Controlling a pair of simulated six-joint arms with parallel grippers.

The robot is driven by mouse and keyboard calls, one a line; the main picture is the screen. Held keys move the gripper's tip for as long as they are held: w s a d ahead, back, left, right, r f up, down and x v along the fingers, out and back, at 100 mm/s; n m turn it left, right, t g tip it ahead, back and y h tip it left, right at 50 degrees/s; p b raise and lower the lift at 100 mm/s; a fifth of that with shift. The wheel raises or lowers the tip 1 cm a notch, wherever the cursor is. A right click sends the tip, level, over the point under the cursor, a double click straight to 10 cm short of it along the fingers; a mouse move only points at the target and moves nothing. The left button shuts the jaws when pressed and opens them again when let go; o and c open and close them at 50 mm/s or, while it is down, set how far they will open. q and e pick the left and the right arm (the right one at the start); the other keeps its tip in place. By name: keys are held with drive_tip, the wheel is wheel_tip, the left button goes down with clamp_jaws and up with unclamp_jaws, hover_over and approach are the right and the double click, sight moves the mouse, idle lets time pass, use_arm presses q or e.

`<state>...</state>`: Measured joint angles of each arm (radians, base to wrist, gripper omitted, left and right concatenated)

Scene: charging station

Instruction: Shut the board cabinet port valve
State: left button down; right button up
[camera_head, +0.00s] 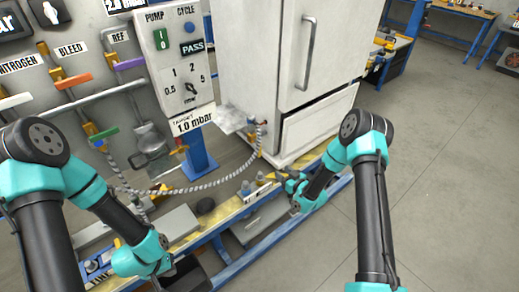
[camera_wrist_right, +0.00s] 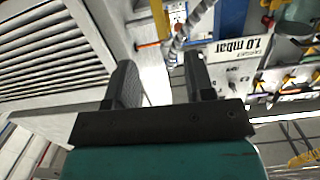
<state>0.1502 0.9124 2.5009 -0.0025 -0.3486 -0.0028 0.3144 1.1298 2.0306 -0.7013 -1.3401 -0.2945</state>
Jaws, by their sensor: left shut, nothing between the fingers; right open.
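The grey board carries lever valves: a white handle (camera_head: 14,101) under NITROGEN, an orange handle (camera_head: 73,81) under BLEED, a purple handle (camera_head: 129,64) under REF and a green handle (camera_head: 104,133) lower down. A braided hose (camera_head: 205,186) runs from below the green handle to a yellow fitting (camera_head: 257,134) on the white cabinet (camera_head: 265,65). No label shows which valve is the cabinet port. My right gripper (camera_head: 283,177) is open and empty in front of the cabinet; its two fingers (camera_wrist_right: 163,78) show in the right wrist view. My left gripper (camera_head: 168,266) is shut and empty, low at the bench front.
A control box (camera_head: 178,60) with a PASS display and dial stands on a blue post (camera_head: 199,155). The blue-framed bench (camera_head: 222,223) holds small parts and grey plates. The hose crosses the space between board and cabinet. Open floor (camera_head: 445,190) lies to the right.

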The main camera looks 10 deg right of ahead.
sight(260, 149)
drive_tip(key=shift+w+d+r+n+t, duration=0.2)
drive_tip(key=shift+w+r+n+t, duration=0.1)
drive_tip(key=shift+w+r+t, duration=0.25)
drive_tip(key=x, duration=1.7)
drive_tip(key=shift+w+a+r, duration=0.1)
drive_tip(key=shift+a+r, duration=0.05)
drive_tip(key=shift+a, duration=0.1)
drive_tip(key=shift+c, duration=0.4)
clamp_jaws()
